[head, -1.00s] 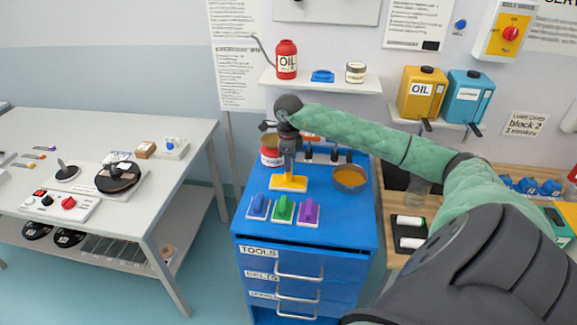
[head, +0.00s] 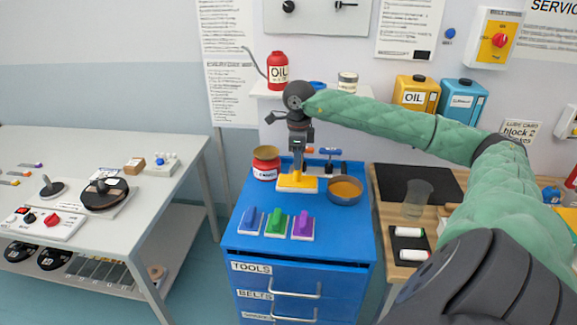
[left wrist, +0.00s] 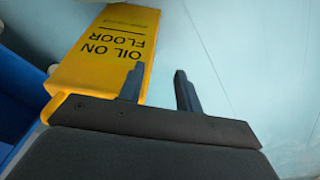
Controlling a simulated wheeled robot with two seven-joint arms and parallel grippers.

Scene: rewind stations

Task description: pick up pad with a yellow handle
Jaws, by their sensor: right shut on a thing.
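The pad with a yellow handle (head: 297,182) is on or just above the blue cabinet top, behind a row of three other pads; I cannot tell if it touches the surface. My right gripper (head: 298,168) points down and is shut on its yellow handle. Three pads with blue (head: 250,221), green (head: 275,222) and purple (head: 303,225) handles stand at the front of the cabinet top. My left gripper (left wrist: 160,88) shows only in the left wrist view, its fingers apart with nothing between them.
The blue cabinet (head: 345,225) also bears a red can (head: 266,164) and a bowl of orange stuff (head: 345,191). A yellow floor sign (left wrist: 105,50) is near my left gripper. A wooden bench (head: 440,215) stands right, a grey table (head: 120,205) left.

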